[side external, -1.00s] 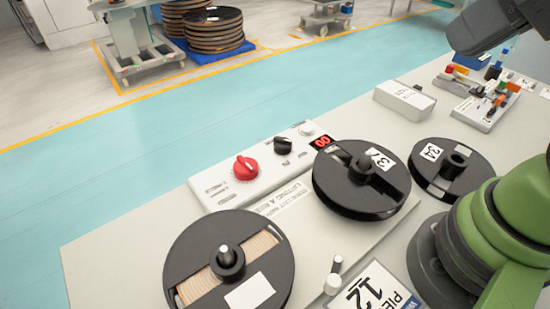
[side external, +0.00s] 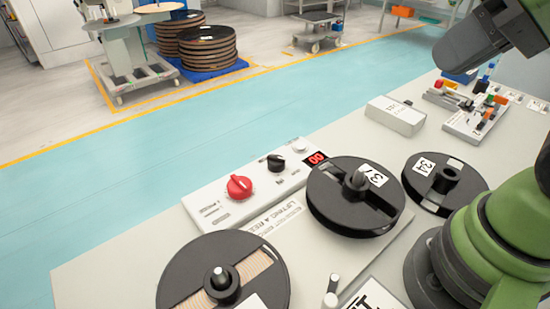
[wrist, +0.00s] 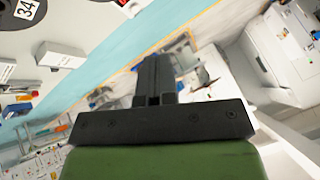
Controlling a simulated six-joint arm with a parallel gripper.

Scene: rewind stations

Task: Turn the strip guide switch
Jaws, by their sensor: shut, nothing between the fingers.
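A white control panel (side external: 214,207) on the table carries a red rotary knob (side external: 239,187), a black rotary knob (side external: 276,163) and a pale round button (side external: 300,145). A display with red digits (side external: 316,158) is at its right end. The small print beside the knobs is too small to tell which one is the strip guide switch. In the wrist view my gripper (wrist: 157,62) is shut and empty, and it points toward the room, with neither knob in that view.
Black reels marked 37 (side external: 355,200) and 34 (side external: 440,188) stand right of the panel. Another reel (side external: 185,265) with a tan strip is in front. A white box (side external: 396,117) and a small fixture (side external: 473,122) stand farther back. The space above the panel is clear.

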